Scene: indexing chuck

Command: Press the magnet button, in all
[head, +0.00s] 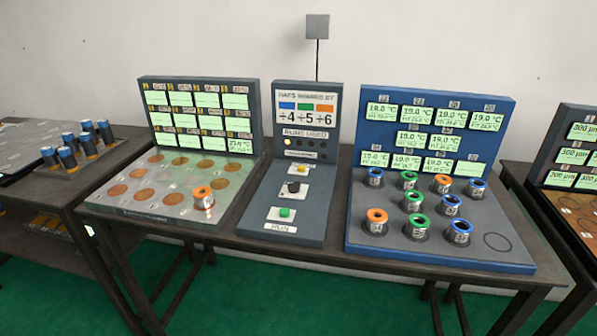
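The grey control console (320,215) stands in the middle of the table. It carries a yellow button (303,169), a black button or knob (293,187) and a green button (285,212) in a column. The label under the green one seems to read RUN. The other labels are too small to read, so I cannot tell which is the magnet button. Neither of my grippers is in view.
Left of the console is a metal plate (172,208) with copper discs and one orange-ringed cup (203,197). To the right is a blue-backed board (477,250) with several coloured-ring cups. A pole with a grey box (317,27) rises behind. More tables stand at both sides.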

